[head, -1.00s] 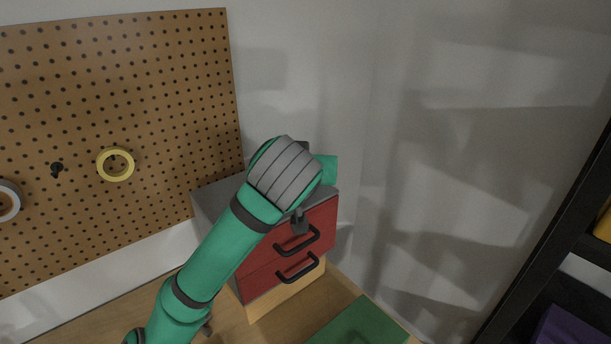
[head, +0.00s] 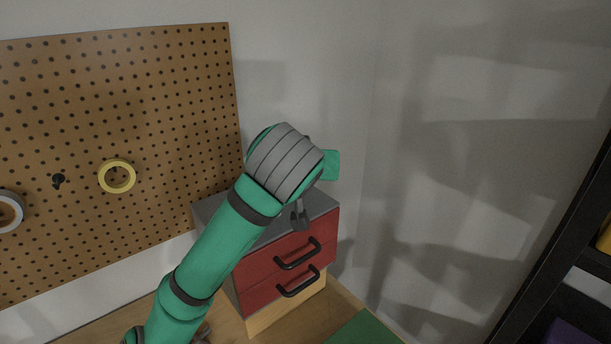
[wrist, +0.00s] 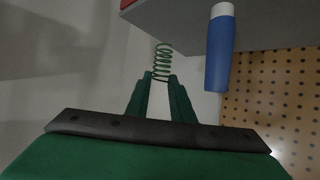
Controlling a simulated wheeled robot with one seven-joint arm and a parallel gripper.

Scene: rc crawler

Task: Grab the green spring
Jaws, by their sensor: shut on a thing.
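The green spring (wrist: 162,60) shows in the wrist view as an upright coil at the tips of my gripper (wrist: 160,80). The two dark green fingers are shut on one end of it, and the rest of the coil stands out beyond the tips. In the head view my own arm and wrist cover the spring and the fingers.
A blue bottle with a white cap (wrist: 219,50) is right of the spring in the wrist view, apart from it. A grey-topped cabinet with red drawers (head: 262,284) stands behind my arm. A pegboard (head: 150,110) holds a yellow tape roll (head: 117,177).

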